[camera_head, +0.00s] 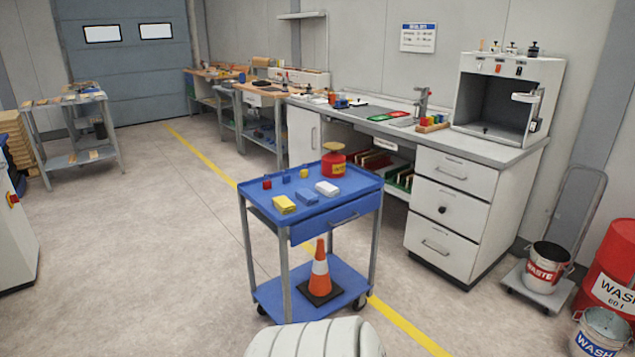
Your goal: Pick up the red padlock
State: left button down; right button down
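A small red item (267,184) lies on the left part of the top tray of a blue cart (345,200). It may be the red padlock, but it is too small to make out a shackle. A small blue item (286,179) and a small yellow item (304,173) lie to its right in a row. Neither of my grippers is in view.
The cart also carries a yellow block (284,204), a blue block (307,195), a white block (327,188) and a red can (333,164). A traffic cone (320,270) stands on its lower shelf.

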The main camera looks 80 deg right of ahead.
aim_at(267, 185)
jog(key=z, duration=2.45)
jog(key=i+l+u, duration=0.15)
jog(key=i+l, duration=0.2)
jog(key=l, duration=0.1)
